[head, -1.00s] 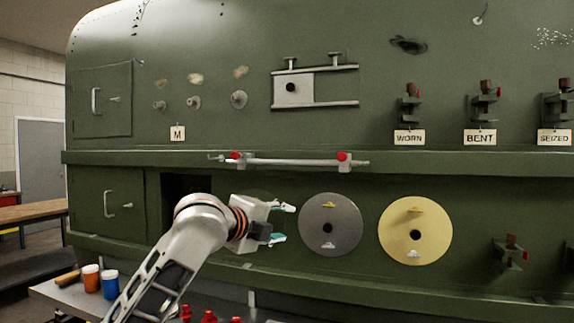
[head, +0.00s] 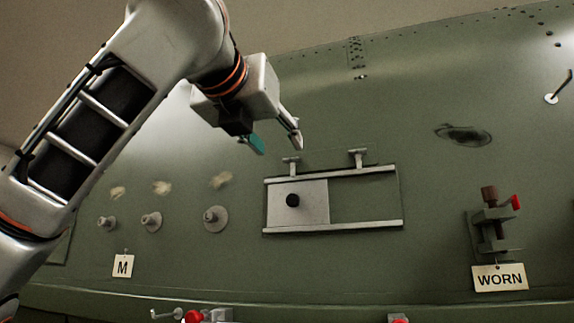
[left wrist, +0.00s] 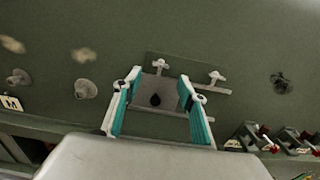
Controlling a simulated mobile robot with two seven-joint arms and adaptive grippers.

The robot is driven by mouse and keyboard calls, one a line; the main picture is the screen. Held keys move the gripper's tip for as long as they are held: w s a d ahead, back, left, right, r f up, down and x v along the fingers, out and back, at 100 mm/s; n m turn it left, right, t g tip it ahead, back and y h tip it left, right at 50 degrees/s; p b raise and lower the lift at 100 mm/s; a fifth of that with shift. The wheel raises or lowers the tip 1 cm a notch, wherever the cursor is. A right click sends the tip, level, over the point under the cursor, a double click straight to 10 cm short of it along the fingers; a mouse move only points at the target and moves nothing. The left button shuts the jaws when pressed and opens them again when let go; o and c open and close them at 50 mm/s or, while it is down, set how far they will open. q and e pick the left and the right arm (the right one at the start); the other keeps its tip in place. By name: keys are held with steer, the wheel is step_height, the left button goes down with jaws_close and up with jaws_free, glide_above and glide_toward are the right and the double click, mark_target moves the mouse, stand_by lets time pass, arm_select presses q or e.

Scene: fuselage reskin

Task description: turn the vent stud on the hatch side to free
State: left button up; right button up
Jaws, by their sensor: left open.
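The vent is a light plate (head: 312,203) with a black knob, between two rails on the green skin. Two T-shaped studs stand at its upper rail: a left one (head: 290,164) and a right one (head: 358,157). Both crossbars look roughly level. My left gripper (head: 277,142) is open and empty, just above and left of the left stud in the head view. In the left wrist view the left stud (left wrist: 160,66) shows between the open fingers, beyond their tips; the right stud (left wrist: 216,77) is outside them. I see no contact. My right gripper is out of view.
Round studs (head: 215,218) protrude left of the vent above an M tag (head: 123,266). A clamp (head: 492,220) with a WORN tag (head: 499,277) hangs to the right. A ledge runs below. The skin between vent and clamp is mostly clear.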

mark_target(291, 158)
arm_select(q)
steer(key=p+x, duration=0.2)
steer(key=x, duration=0.4)
steer(key=shift+w+d, duration=0.25)
steer(key=shift+w, duration=0.25)
steer(key=c, duration=1.1)
